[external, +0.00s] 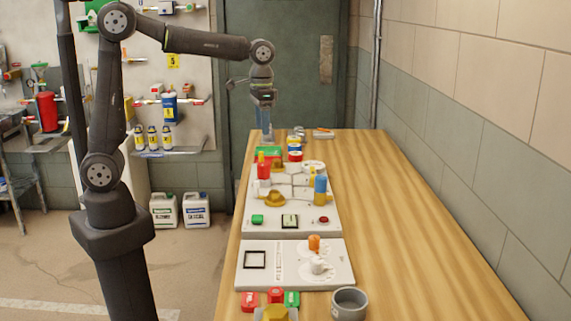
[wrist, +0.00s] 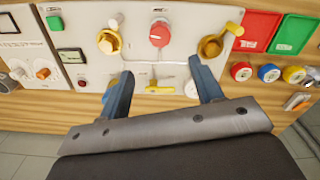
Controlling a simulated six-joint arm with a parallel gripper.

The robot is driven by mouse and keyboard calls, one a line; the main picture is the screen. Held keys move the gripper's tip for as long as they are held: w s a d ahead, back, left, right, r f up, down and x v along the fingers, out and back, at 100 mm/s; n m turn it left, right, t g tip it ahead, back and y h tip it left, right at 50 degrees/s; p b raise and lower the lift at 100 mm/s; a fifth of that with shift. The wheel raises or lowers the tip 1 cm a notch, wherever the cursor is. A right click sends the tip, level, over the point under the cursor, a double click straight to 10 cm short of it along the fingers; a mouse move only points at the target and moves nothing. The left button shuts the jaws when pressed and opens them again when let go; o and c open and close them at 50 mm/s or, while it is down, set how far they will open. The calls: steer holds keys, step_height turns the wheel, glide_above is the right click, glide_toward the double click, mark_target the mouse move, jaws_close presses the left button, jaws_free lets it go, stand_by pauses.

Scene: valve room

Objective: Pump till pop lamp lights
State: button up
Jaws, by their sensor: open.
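The valve panel (external: 292,225) lies on the wooden bench with a red handle (external: 264,171), a brass-yellow knob (external: 272,198) and a blue upright part (external: 320,189). Its near edge has a green button (external: 257,219), a small display (external: 290,220) and a small red dome (external: 323,219). I cannot tell which part is the pump or the pop lamp, nor whether any lamp is lit. My gripper (external: 266,136) is open and empty above the bench's far end. In the wrist view its blue-grey fingers (wrist: 164,78) are spread wide, with the red knob (wrist: 160,33) beyond them.
A second white panel (external: 258,283) with an orange knob (external: 314,243) lies nearer. A grey cup (external: 349,303) stands at the front. Red (wrist: 245,31) and green (wrist: 292,33) trays and several coloured round pieces are right in the wrist view. The bench's right side is clear, beside a wall.

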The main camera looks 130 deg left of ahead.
mark_target(263, 164)
step_height(263, 164, up, 3)
steer(key=shift+f, duration=0.2)
stand_by(0.9)
step_height(263, 164, down, 18)
steer(key=n, duration=0.3)
steer(key=shift+r+n, duration=0.25)
steer(key=shift+n, duration=0.05)
